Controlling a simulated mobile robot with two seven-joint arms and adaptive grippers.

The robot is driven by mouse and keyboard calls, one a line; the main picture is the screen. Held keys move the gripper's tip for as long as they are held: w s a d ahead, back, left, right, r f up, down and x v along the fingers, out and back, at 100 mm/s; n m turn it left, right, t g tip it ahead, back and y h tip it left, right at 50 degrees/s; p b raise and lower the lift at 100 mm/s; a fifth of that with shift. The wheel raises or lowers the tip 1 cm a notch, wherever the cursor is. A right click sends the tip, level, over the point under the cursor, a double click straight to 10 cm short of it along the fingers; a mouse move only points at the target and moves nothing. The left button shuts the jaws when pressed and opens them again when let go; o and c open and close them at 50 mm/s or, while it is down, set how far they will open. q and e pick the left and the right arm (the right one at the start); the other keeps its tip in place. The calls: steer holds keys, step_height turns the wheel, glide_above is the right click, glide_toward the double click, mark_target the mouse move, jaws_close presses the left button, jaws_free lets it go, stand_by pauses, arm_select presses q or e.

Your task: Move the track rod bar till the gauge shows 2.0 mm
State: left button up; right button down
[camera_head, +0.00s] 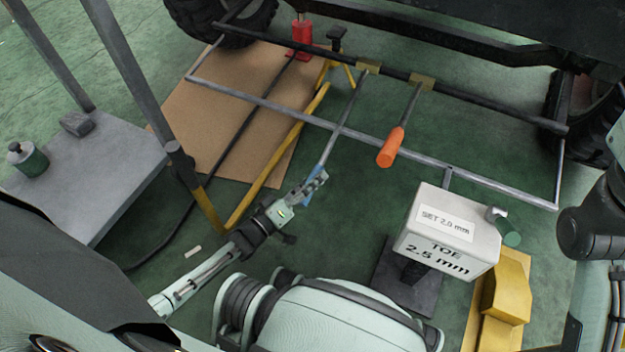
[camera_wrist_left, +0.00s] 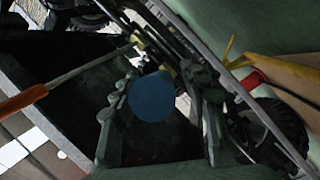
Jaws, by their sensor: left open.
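The toe gauge (camera_head: 450,235) is a white box reading "TOE 2.5 mm", with a label saying "SET 2.0 mm". Two bars reach out from brass clamps on the dark rod under the vehicle. One is a grey bar with a blue grip (camera_head: 315,186); the other has an orange handle (camera_head: 392,147). Which is the track rod bar is not labelled. My left gripper (camera_head: 308,188) is open at the blue grip. In the left wrist view the round blue end (camera_wrist_left: 152,96) shows between the open fingers (camera_wrist_left: 160,110); contact cannot be told. My right gripper is out of view.
A thin grey rod frame (camera_head: 270,103) crosses under the bars. A yellow stand (camera_head: 275,160) and red jack (camera_head: 301,38) are at left on cardboard (camera_head: 185,115). A grey platform (camera_head: 85,175) stands at left. A yellow block (camera_head: 508,287) sits beside the gauge.

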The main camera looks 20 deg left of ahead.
arm_select(q)
step_height(320, 180, up, 10)
steer(key=shift+r, duration=0.1)
stand_by(0.4)
steer(key=shift+s, duration=0.1)
